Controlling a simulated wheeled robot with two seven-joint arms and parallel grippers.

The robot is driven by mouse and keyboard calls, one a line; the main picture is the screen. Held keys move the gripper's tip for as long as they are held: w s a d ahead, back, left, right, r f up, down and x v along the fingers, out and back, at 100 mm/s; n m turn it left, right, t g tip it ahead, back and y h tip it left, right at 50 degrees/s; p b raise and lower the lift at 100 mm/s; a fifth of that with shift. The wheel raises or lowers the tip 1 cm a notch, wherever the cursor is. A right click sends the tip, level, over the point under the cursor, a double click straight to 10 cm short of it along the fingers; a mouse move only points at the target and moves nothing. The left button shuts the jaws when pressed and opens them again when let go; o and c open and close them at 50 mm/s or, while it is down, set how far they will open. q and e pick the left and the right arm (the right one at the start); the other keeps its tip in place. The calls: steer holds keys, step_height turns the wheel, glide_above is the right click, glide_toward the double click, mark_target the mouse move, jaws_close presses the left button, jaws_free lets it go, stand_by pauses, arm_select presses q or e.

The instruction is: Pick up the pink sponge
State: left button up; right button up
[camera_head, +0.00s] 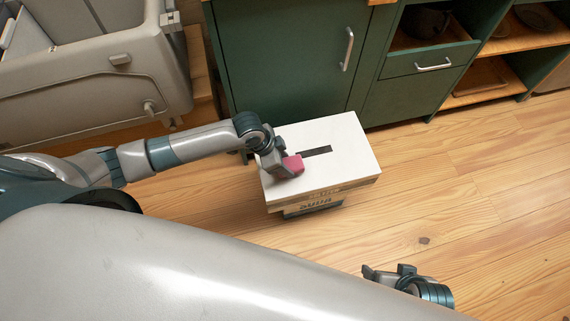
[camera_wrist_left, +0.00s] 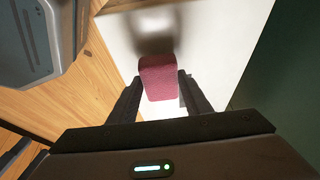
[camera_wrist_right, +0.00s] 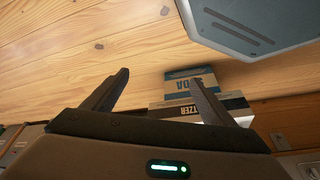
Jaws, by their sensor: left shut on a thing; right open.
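The pink sponge (camera_head: 293,163) is at my left gripper (camera_head: 283,166), over the left part of a white-topped box (camera_head: 340,165). In the left wrist view the sponge (camera_wrist_left: 158,78) sits between the two fingers of my left gripper (camera_wrist_left: 158,92), which are shut on it. A blurred shadow lies on the white surface beyond the sponge; I cannot tell whether the sponge touches that surface. My right gripper (camera_head: 392,274) is low at the bottom right of the head view, over the floor. In the right wrist view its fingers (camera_wrist_right: 160,82) are apart and empty.
Green cabinets (camera_head: 290,60) with handles and open shelves stand behind. A grey bin-like container (camera_head: 80,70) is at upper left. Wooden floor (camera_head: 450,190) is clear at right.

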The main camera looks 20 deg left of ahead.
arm_select(q)
step_height(320, 180, up, 2)
steer(key=s+d+r+p, duration=0.2)
steer(key=s+d+r, duration=0.4)
steer(key=s, duration=0.3)
steer(key=shift+s+d+r, duration=0.2)
steer(key=shift+d+r, duration=0.05)
steer(key=shift+d, duration=0.2)
arm_select(e)
steer(key=f, duration=0.1)
steer(key=d+f+g, duration=0.1)
steer(key=f, duration=0.1)
steer(key=shift+w+d+f, duration=0.1)
steer(key=shift+d+f, duration=0.05)
steer(key=shift+f, duration=0.1)
